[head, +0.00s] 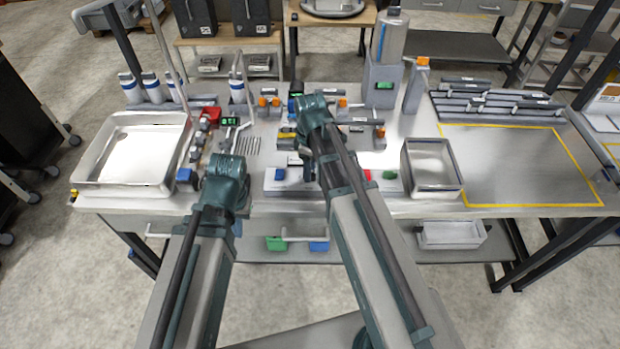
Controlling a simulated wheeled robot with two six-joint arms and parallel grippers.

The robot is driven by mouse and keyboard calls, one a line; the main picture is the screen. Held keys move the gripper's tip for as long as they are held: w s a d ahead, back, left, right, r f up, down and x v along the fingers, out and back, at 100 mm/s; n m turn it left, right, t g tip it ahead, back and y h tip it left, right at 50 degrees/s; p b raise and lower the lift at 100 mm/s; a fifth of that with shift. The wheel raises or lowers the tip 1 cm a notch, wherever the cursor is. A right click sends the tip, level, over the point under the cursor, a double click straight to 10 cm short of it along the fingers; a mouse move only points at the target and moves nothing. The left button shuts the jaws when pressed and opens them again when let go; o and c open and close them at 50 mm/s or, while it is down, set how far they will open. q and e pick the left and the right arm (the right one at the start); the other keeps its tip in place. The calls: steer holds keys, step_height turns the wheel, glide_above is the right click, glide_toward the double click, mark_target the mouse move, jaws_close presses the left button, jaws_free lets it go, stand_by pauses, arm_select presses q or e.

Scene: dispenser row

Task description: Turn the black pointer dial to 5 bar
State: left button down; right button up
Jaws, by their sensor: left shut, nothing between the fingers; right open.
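The black pointer dial cannot be made out for certain; the fittings in the middle of the bench are small and partly covered by my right arm. A small black unit with a green display (296,88) stands at the back middle, but I cannot tell whether the dial is on it. My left gripper (229,141) is shut and empty, low over the bench beside the small fittings left of centre. My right gripper (299,141) is open and empty among the fittings at the middle. Its fingers are small and partly hidden by my wrist.
A white tray (88,165) is at the left and a grey bin (457,172) right of centre. A tall cylinder dispenser (388,42) stands at the back. White bottles (153,88) line the back left. A yellow-outlined area (520,165) at the right is clear.

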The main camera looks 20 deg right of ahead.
steer(key=shift+f, duration=0.6)
arm_select(q)
steer(key=shift+f, duration=0.5)
arm_select(e)
steer(key=shift+r, duration=0.1)
jaws_close()
